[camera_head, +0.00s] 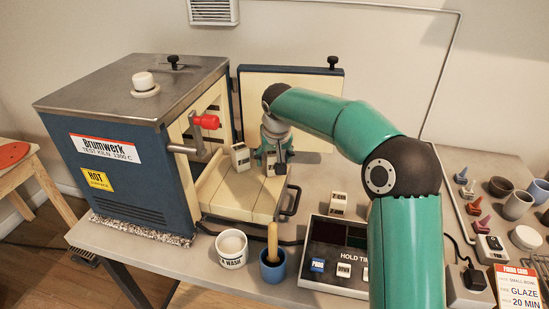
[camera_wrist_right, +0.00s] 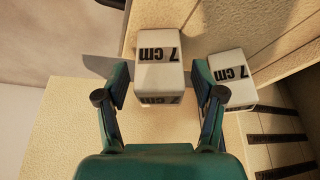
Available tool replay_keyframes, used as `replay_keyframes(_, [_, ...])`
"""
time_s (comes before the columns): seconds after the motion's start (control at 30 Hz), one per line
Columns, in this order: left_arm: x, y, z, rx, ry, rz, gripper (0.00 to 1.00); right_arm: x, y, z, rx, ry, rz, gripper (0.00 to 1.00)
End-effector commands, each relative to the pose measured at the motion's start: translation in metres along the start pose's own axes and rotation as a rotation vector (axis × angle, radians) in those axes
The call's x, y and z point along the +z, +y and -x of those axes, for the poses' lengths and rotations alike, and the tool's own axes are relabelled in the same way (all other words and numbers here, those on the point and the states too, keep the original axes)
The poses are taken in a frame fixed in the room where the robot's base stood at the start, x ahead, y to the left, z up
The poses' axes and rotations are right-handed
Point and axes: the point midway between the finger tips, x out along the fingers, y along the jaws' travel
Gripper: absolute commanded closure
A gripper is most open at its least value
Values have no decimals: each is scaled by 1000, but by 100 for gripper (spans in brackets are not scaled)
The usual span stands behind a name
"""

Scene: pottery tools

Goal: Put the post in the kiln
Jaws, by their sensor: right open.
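The kiln (camera_head: 120,165) is a blue box with a steel top at the left, its front open and cream brick inside. My right gripper (camera_head: 274,158) is open over the cream ledge (camera_head: 225,195) in front of it. A white post (camera_head: 270,167) marked 7 cm is between its fingers. In the right wrist view this post (camera_wrist_right: 158,70) is between the open fingers (camera_wrist_right: 160,85), with gaps on both sides. A second 7 cm post (camera_head: 240,157) stands on the ledge; in the wrist view it (camera_wrist_right: 230,82) is just right of the right finger. My left gripper is not in view.
A blue-framed panel (camera_head: 290,85) stands behind the gripper. Another white block (camera_head: 338,203) is on the table by the controller (camera_head: 338,250). A white cup (camera_head: 231,250) and blue cup (camera_head: 272,268) stand in front.

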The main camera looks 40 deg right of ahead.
Motion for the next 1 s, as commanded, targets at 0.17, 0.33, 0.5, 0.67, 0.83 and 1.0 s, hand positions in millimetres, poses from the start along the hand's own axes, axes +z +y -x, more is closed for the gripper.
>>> replay_keyframes(0.17, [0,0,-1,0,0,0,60,-1,0,24,-2,6,0,32])
replay_keyframes(0.33, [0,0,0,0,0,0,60,-1,0,59,-3,6,0,32])
replay_keyframes(0.5, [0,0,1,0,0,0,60,-1,0,92,-3,5,-1,32])
replay_keyframes(0.67, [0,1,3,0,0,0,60,-1,0,112,-1,3,-1,32])
replay_keyframes(0.83, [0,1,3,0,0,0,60,0,1,119,0,2,-1,32])
replay_keyframes(1.0, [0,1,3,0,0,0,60,0,1,119,0,1,-2,32])
